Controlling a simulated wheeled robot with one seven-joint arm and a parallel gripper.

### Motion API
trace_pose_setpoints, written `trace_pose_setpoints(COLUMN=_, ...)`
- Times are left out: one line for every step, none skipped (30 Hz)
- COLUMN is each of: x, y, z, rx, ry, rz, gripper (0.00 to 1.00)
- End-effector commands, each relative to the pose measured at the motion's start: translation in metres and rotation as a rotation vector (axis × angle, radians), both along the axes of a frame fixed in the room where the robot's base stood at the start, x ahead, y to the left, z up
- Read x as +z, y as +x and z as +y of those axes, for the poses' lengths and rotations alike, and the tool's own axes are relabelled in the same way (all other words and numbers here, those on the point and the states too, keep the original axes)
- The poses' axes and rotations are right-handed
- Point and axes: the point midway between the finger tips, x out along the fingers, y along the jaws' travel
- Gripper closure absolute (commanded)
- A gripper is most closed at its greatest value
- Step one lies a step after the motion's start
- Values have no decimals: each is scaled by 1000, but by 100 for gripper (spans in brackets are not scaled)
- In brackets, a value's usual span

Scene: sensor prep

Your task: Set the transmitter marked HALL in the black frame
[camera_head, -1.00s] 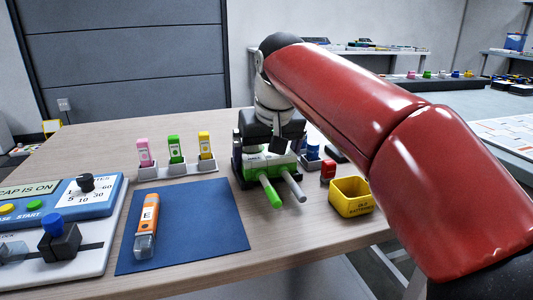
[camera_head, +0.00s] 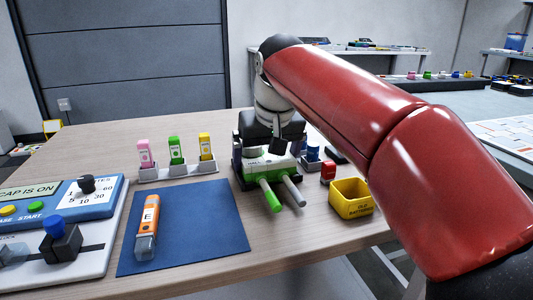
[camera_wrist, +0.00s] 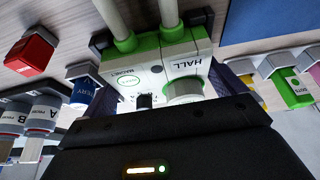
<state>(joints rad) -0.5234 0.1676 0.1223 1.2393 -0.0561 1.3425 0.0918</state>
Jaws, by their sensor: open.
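The transmitter marked HALL (camera_wrist: 188,62) is a white housing with a green end and a pale rod. It stands beside a similar white and green unit (camera_wrist: 132,72) whose smaller label I cannot read surely. In the head view the white and green housings (camera_head: 266,168) sit side by side under my gripper (camera_head: 272,146), with one green and one grey rod toward the front. A black frame (camera_wrist: 101,42) shows dark edges around them; how the HALL unit sits in it is partly hidden. My gripper is open, close above the housings; its fingertips are mostly hidden.
A blue mat (camera_head: 202,236) with an orange device marked E (camera_head: 147,226) lies left. Pink, green and yellow sticks stand in a grey rack (camera_head: 178,170). A yellow battery bin (camera_head: 351,198) and red block (camera_head: 328,171) are right. A blue control panel (camera_head: 100,204) is far left.

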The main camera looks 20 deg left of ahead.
Motion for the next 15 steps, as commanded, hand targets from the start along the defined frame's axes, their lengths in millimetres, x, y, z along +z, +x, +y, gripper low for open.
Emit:
trace_pose_setpoints(x=-4, y=0, z=-1, rx=-2, ry=-8, rz=14, gripper=0)
trace_pose_setpoints(x=-3, y=0, z=-1, rx=-3, ry=-9, rz=13, gripper=0)
trace_pose_setpoints(x=-2, y=0, z=-1, rx=-3, ry=-9, rz=12, gripper=0)
trace_pose_setpoints(x=-2, y=0, z=-1, rx=-4, ry=-8, rz=12, gripper=0)
trace_pose_setpoints(x=-1, y=0, z=-1, rx=-4, ry=-8, rz=12, gripper=0)
trace_pose_setpoints(x=0, y=0, z=-1, rx=-4, ry=-7, rz=11, gripper=0)
trace_pose_setpoints(x=1, y=0, z=-1, rx=-4, ry=-7, rz=10, gripper=0)
trace_pose_setpoints(x=2, y=0, z=-1, rx=-4, ry=-6, rz=9, gripper=0)
trace_pose_setpoints(x=3, y=0, z=-1, rx=-4, ry=-6, rz=8, gripper=0)
trace_pose_setpoints(x=4, y=0, z=-1, rx=-3, ry=-6, rz=7, gripper=0)
trace_pose_setpoints(x=5, y=0, z=-1, rx=-3, ry=-5, rz=6, gripper=0)
trace_pose_setpoints(x=6, y=0, z=-1, rx=-3, ry=-5, rz=5, gripper=0)
trace_pose_setpoints(x=6, y=0, z=-1, rx=-2, ry=-3, rz=5, gripper=0)
trace_pose_setpoints(x=7, y=0, z=-1, rx=-2, ry=-3, rz=5, gripper=0)
trace_pose_setpoints(x=7, y=0, z=-1, rx=-2, ry=-3, rz=4, gripper=0)
